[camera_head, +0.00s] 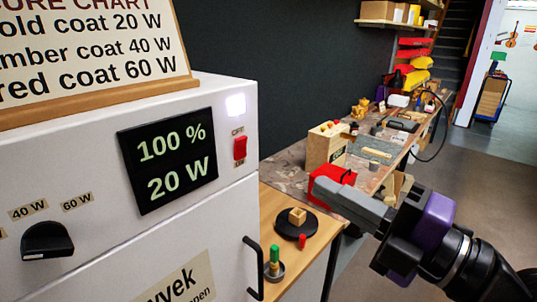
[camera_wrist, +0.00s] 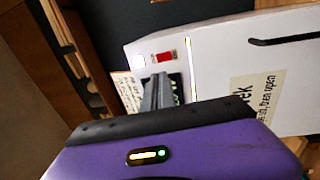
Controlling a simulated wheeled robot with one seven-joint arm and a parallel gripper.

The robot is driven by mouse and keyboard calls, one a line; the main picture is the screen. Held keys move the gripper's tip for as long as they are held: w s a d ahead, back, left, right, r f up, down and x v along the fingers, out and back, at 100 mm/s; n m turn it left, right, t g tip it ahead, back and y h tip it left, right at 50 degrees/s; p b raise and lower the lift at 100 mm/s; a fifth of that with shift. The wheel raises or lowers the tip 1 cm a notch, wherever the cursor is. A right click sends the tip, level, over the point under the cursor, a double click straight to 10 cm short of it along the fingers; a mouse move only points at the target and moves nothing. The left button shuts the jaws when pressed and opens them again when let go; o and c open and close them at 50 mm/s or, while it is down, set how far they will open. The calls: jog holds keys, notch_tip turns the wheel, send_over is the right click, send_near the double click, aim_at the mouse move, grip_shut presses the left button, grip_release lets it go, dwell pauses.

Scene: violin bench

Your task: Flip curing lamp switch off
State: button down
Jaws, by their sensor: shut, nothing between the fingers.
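The red switch (camera_head: 240,149) sits on the front of the white curing cabinet (camera_head: 90,240), with OFF marked above it and a small label below. A white light (camera_head: 235,105) glows above the switch. I cannot tell which way the rocker leans. The black display (camera_head: 167,160) is lit and reads 100 % and 20 W. My gripper (camera_head: 326,191) is shut and empty, to the right of the switch and apart from it. In the wrist view the switch (camera_wrist: 164,57) shows just beyond my fingertips (camera_wrist: 160,80), which cover part of the display.
A black dial (camera_head: 47,240) and a black door handle (camera_head: 253,268) are on the cabinet. Beside it, a wooden bench holds a dark round stand (camera_head: 296,224) with a wooden block. A red box (camera_head: 332,174) and a long cluttered workbench lie behind. Floor at the right is clear.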

aim_at(243, 141)
jog(key=p+x, duration=0.6)
jog(key=x, duration=0.7)
jog(key=shift+s+r, duration=0.1)
jog(key=shift+r, duration=0.05)
jog(key=shift+w+a+p, duration=0.3)
jog(key=shift+a, duration=0.15)
jog(key=shift+w+a+f+b, duration=0.1)
jog(key=shift+a+f+b, duration=0.1)
jog(key=shift+b, duration=1)
jog(key=shift+r+b, duration=0.15)
jog(key=shift+b, duration=0.4)
jog(key=shift+a+r+p, duration=0.1)
jog(key=shift+r+p, duration=0.2)
jog(key=shift+r, duration=0.05)
